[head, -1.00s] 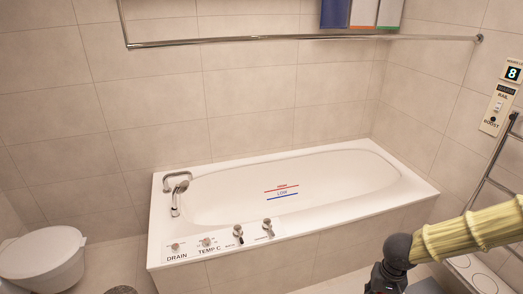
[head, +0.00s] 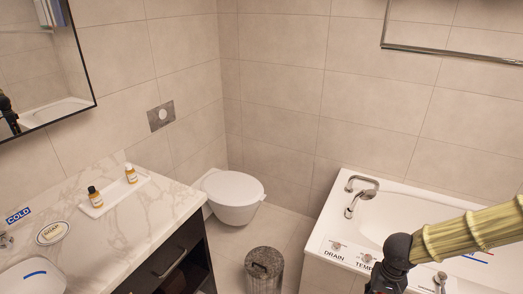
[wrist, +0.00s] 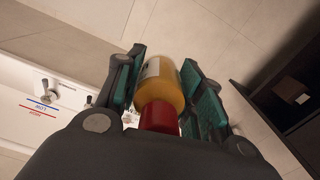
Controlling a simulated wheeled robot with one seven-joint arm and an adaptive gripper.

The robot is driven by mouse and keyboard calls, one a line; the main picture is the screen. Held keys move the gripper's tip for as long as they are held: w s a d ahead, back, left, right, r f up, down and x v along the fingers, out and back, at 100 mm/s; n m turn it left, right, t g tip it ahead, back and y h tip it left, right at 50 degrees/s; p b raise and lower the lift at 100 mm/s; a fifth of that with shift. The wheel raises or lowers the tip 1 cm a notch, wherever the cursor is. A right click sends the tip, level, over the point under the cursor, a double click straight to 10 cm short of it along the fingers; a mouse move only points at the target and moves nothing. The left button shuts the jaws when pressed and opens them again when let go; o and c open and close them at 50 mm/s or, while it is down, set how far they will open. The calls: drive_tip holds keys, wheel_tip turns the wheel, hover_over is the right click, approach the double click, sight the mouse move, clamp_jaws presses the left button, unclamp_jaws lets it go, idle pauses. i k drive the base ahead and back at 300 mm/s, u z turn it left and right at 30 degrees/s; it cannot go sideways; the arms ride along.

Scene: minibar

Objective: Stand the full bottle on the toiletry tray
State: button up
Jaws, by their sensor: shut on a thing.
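My gripper (wrist: 163,84) is shut on an amber-yellow bottle with a red cap (wrist: 160,84) in the wrist view. The teal finger pads press its two sides, and the cap points toward the camera. The white toiletry tray (head: 113,192) lies on the marble counter at left in the head view. In the head view only my arm's end shows at lower right, far from the tray; the held bottle is hidden there.
The marble counter (head: 140,222) also holds a soap dish (head: 53,233) beside the basin (head: 33,277). A mirror (head: 45,70) hangs above. A toilet (head: 234,192), a bin (head: 264,270) and the bathtub (head: 400,200) stand beyond. Some floor is clear around the bin.

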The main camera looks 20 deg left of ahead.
sight(117, 193)
drive_tip(key=u, duration=1.5)
